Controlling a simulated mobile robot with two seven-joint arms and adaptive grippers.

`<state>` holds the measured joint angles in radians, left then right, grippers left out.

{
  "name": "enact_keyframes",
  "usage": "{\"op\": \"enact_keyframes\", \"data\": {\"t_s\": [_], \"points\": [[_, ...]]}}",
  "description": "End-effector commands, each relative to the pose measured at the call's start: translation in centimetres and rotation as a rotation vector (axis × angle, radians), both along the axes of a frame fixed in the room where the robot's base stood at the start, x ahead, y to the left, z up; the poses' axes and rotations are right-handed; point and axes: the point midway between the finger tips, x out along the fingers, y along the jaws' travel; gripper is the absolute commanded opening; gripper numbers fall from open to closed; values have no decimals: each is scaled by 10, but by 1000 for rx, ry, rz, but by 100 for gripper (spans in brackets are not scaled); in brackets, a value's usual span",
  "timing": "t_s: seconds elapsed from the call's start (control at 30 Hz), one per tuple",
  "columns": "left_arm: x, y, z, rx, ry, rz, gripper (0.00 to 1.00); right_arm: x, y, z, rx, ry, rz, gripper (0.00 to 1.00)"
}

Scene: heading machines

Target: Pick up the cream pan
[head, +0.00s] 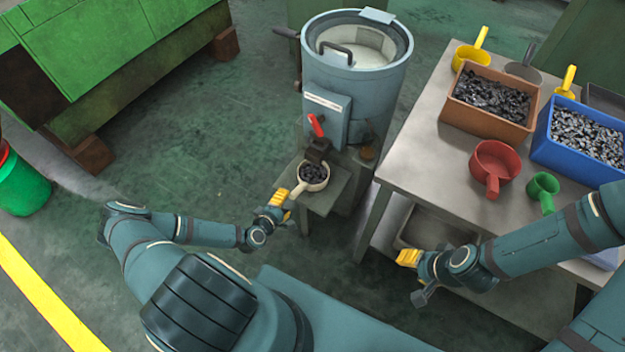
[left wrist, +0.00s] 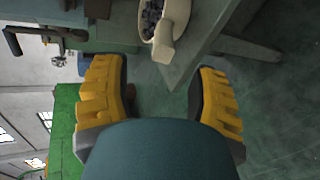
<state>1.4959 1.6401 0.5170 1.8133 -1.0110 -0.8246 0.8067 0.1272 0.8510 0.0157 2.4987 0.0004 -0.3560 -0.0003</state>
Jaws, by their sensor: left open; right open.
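The cream pan (head: 313,177), filled with dark metal pieces, stands on a small grey stand under the spout of a grey-blue drum machine. Its short handle points toward my left gripper (head: 282,204), which is open just in front of it. In the left wrist view the cream pan (left wrist: 165,25) is at the top, its handle ahead of and between the yellow fingers of the left gripper (left wrist: 160,92), not touching them. My right gripper (head: 408,258) is empty beside the front left edge of the table, low in the head view.
The drum machine (head: 355,75) has a red-handled valve (head: 316,125) above the pan. The metal table (head: 430,165) at right holds a brown bin (head: 490,100), a blue bin (head: 580,135), a red pan (head: 495,165) and several scoops. Green floor is open at left.

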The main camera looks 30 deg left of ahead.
Motion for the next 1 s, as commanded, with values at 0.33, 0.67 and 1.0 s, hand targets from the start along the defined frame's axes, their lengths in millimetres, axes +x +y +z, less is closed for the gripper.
{"op": "enact_keyframes", "data": {"t_s": [0.33, 0.67, 1.0], "points": [[33, -1, -14, 1, 0, -1, 59, 1, 0, -7, 0, -3, -1, 47], [71, -9, -32, 1, 1, -3, 59, 3, 0, -17, -2, -8, -2, 47], [78, -8, -34, 0, 1, 0, 59, 3, -1, -17, -2, -9, -2, 47]]}}
